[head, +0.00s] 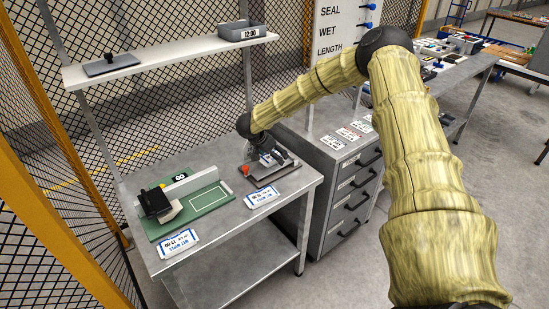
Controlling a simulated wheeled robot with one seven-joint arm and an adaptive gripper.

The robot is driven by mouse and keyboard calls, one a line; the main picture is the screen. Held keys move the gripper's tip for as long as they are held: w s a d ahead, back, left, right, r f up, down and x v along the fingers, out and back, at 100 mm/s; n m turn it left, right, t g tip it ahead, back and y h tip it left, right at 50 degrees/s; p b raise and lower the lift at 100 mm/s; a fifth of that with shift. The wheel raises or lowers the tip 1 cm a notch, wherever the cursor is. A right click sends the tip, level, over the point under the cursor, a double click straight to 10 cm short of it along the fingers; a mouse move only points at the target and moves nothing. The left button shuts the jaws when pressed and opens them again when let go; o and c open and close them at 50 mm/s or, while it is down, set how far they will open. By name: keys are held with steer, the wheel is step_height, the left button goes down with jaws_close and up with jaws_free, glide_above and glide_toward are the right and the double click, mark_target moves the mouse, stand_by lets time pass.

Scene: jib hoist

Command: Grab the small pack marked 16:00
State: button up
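Two small white-and-blue packs lie flat near the front edge of the steel table. The left pack (178,242) has a printed time that I cannot read surely. The right pack (262,197) has print too small to read. I cannot tell which, if either, is marked 16:00. My gripper (270,158) is low over the table's right part, behind the right pack and apart from it. It is above a dark flat plate or tray (278,174), beside a small orange-red thing (245,170). Its fingers are dark and small, and I cannot see whether they hold anything.
A green board (212,200) with a dark device (157,203) covers the table's left part. A shelf above carries a grey bin (240,31) marked 12:00 and a dark plate (112,65). A drawer cabinet (345,190) with several cards stands right. Mesh fencing closes the left.

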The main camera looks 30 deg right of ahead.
steer(key=c, duration=1.3)
steer(key=shift+c, duration=0.2)
steer(key=shift+r, duration=0.15)
